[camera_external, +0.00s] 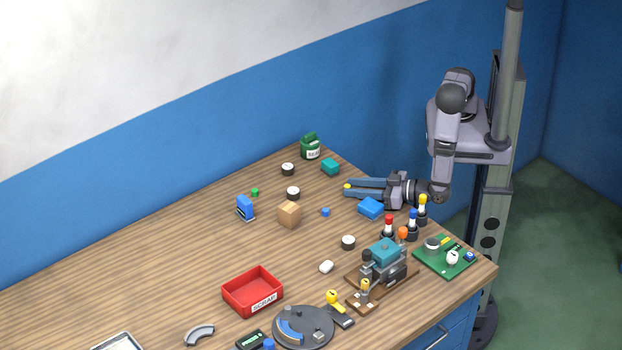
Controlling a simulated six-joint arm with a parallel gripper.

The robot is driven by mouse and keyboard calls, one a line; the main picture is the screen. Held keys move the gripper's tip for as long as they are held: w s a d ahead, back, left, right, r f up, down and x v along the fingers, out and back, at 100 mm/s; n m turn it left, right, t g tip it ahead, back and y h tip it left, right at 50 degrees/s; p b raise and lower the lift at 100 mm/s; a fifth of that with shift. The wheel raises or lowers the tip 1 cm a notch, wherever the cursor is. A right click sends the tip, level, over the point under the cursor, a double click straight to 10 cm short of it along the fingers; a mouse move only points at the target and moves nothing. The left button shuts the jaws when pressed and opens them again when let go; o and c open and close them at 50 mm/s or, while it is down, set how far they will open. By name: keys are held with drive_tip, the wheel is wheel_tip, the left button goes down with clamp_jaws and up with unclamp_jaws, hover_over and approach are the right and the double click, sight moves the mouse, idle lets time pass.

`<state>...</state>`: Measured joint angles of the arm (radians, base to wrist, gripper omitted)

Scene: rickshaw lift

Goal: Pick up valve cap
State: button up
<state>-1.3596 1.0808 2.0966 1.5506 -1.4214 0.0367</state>
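My gripper (347,187) reaches left over the far right part of the table, with two blue fingers. A small yellow spot shows at its fingertips; I cannot tell whether it is a held piece or part of a finger. No piece is clearly marked as the valve cap. Small round black-and-white pieces stand on the table: one at the back (288,169), one left of the fingertips (293,193) and one nearer the front (348,242). I cannot tell whether any of them is the valve cap.
A blue block (371,208) lies below the gripper in the picture. Bottles with red (389,227), blue (413,222) and yellow (422,208) tops stand right of it. A machine (385,262), a green board (445,256) and a red scrap tray (252,291) are nearer the front. The left table is mostly clear.

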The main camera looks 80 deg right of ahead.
drive_tip(key=c, duration=0.6)
drive_tip(key=shift+r, duration=0.15)
drive_tip(key=shift+c, duration=0.2)
wheel_tip(320, 180, up, 10)
drive_tip(key=shift+b, duration=0.45)
